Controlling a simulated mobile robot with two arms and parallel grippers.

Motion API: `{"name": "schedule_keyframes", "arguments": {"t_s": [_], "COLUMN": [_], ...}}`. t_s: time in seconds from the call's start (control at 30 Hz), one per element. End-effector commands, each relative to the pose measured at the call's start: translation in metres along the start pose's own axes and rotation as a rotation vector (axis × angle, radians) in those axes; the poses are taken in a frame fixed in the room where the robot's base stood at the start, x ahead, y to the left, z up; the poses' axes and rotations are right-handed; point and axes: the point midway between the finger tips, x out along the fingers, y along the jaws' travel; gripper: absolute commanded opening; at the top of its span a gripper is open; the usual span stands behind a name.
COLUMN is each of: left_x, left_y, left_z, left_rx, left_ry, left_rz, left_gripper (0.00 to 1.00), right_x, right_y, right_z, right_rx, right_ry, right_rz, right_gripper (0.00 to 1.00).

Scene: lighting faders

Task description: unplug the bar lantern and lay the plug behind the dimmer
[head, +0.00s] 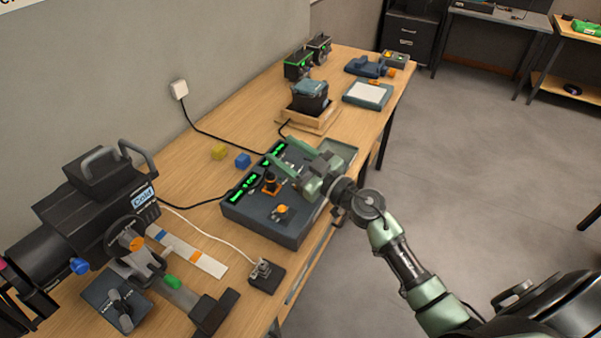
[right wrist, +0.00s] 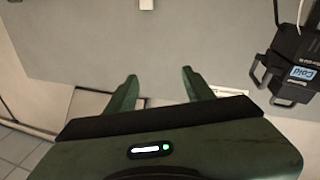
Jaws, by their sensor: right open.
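A large black lantern (head: 97,213) labelled "Cold" stands at the left of the bench; part of it also shows in the right wrist view (right wrist: 292,62). The blue-grey dimmer (head: 251,222) with green displays sits mid-bench. A black and orange piece (head: 270,183), perhaps a plug, stands upright on its top. A black cable (head: 195,203) runs from the lantern's side to the dimmer. My right gripper (head: 281,150) is open over the dimmer's far part, its fingers (right wrist: 158,76) apart and empty. My left gripper is not in view.
A white wall socket (head: 180,89) feeds another black cable behind the dimmer. Yellow (head: 219,152) and blue (head: 243,160) blocks lie on the bench behind the dimmer. A black box (head: 266,277) on a white cable sits in front. A wooden tray (head: 305,123) stands beyond.

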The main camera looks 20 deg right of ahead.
Motion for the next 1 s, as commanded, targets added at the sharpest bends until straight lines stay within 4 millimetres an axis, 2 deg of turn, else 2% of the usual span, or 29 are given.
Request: {"name": "schedule_keyframes", "arguments": {"t_s": [0.07,0.17,0.3,0.4,0.63,0.97,1.0], "left_x": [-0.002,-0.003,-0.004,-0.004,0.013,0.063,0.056], "left_y": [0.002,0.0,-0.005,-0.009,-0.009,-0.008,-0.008], "left_z": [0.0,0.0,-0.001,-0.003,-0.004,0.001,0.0], "left_rx": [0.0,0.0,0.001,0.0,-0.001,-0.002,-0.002], "left_ry": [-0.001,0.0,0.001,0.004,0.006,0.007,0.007], "left_rz": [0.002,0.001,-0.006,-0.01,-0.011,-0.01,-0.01], "left_gripper": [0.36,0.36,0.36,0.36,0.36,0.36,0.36], "right_x": [0.01,0.008,-0.006,-0.015,-0.012,0.019,0.023], "right_y": [-0.006,-0.006,0.008,0.016,0.014,0.0,0.0], "right_z": [0.015,0.047,0.083,0.098,0.114,0.14,0.137], "right_rx": [0.0,0.031,0.086,0.115,0.128,0.126,0.128], "right_ry": [-0.104,-0.292,-0.53,-0.63,-0.669,-0.665,-0.668], "right_rz": [-0.141,-0.256,-0.301,-0.3,-0.298,-0.299,-0.299], "right_gripper": [0.53,0.53,0.53,0.53,0.53,0.53,0.53]}}
